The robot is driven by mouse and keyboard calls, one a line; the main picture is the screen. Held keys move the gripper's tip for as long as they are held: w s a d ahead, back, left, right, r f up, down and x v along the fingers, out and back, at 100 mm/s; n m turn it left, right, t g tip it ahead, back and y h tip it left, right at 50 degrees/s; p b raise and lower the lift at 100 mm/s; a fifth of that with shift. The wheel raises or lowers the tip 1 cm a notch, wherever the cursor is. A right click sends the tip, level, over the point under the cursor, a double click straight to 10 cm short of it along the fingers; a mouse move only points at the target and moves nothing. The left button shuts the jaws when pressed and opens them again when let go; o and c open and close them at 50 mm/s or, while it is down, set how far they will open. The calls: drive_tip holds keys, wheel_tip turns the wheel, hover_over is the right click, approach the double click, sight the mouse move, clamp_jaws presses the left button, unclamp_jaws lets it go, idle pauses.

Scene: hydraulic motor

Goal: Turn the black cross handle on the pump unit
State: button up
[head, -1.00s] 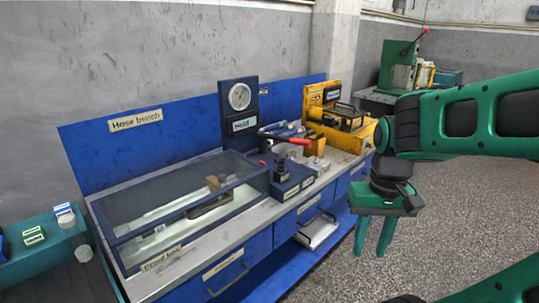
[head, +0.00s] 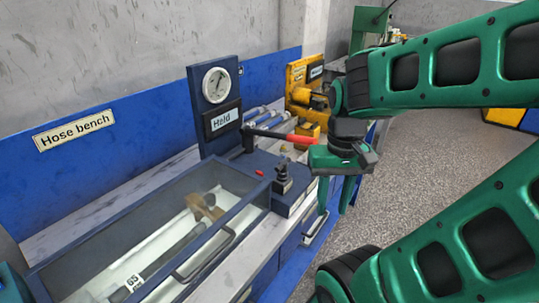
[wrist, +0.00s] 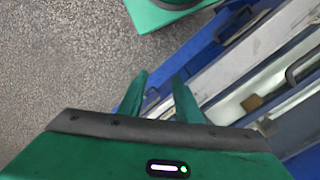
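The pump unit (head: 262,162) is a dark blue block on the bench, with a round white gauge (head: 216,85) on an upright plate above a "Held" or "Hold" sign. A small black handle (head: 283,172), likely the cross handle, stands on its front right part; its cross shape is hard to make out. A red-gripped lever (head: 282,136) sticks out to the right above the unit. My gripper (head: 334,205) hangs to the right of the unit, fingers down, apart from the handle. In the wrist view its two fingers (wrist: 160,77) are spread with nothing between them; the handle does not show there.
A clear-lidded box (head: 150,245) with a dark frame lies left of the pump unit. Blue-ended cylinders (head: 268,113) and a yellow machine (head: 305,95) stand behind it. Drawer handles (head: 316,228) project from the bench front. Grey floor (head: 420,165) is free to the right.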

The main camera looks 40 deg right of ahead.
drive_tip(key=shift+w+d, duration=0.15)
drive_tip(key=shift+o, duration=1.1)
wheel_tip(320, 180, up, 10)
drive_tip(key=m, duration=1.1)
hover_over(282, 162)
wheel_tip(282, 162, down, 10)
drive_tip(key=shift+r, duration=0.1)
clamp_jaws()
